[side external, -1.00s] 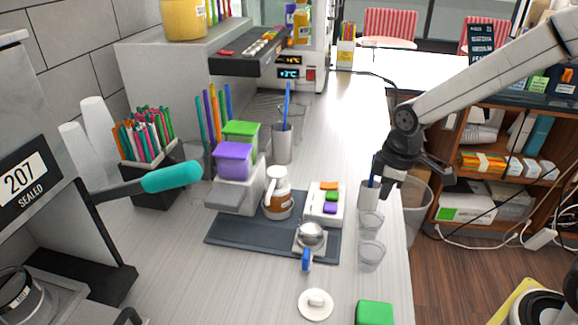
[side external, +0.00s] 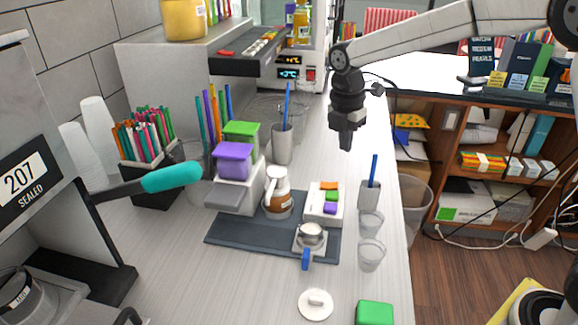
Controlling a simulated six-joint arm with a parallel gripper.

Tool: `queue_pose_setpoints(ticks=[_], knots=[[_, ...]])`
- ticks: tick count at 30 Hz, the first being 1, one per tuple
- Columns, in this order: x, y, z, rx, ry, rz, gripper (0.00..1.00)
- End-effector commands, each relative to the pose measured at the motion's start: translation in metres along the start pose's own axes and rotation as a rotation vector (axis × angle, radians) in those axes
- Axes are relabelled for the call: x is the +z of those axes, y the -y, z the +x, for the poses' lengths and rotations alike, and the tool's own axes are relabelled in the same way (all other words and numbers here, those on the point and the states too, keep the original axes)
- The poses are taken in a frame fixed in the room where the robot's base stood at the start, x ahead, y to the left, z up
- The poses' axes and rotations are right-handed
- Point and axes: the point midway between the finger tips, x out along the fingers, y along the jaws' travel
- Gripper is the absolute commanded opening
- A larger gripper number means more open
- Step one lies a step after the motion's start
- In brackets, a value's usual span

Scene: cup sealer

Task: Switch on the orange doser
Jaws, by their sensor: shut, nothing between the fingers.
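A white switch box (side external: 321,217) stands on the dark mat, with an orange switch (side external: 329,186), a green switch (side external: 331,196) and a purple switch (side external: 330,208) on its top. Behind it to the left are a doser with a purple lid (side external: 234,153) and one with a green lid (side external: 241,130); I cannot make out an orange-lidded doser. My gripper (side external: 346,146) points down in the air, above and a little right of the switch box in the picture. Its fingers are together and empty, apart from the switches.
A pump bottle (side external: 278,196) and a metal scoop with a blue handle (side external: 311,236) stand on the mat (side external: 262,239). A cup with a blue straw (side external: 369,194) and clear cups (side external: 371,253) line the counter's right side. A teal handle (side external: 171,177) juts in from the left.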

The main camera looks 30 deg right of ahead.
Motion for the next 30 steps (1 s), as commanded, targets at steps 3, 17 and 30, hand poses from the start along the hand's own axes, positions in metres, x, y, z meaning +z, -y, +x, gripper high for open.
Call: queue_pose_setpoints(ticks=[3,17,30], knots=[[-0.001,-0.011,-0.009,-0.019,0.003,-0.133,0.0],[-0.002,-0.035,-0.033,-0.08,-0.005,-0.518,0.0],[-0.002,-0.036,-0.035,-0.085,-0.006,-0.55,0.0]])
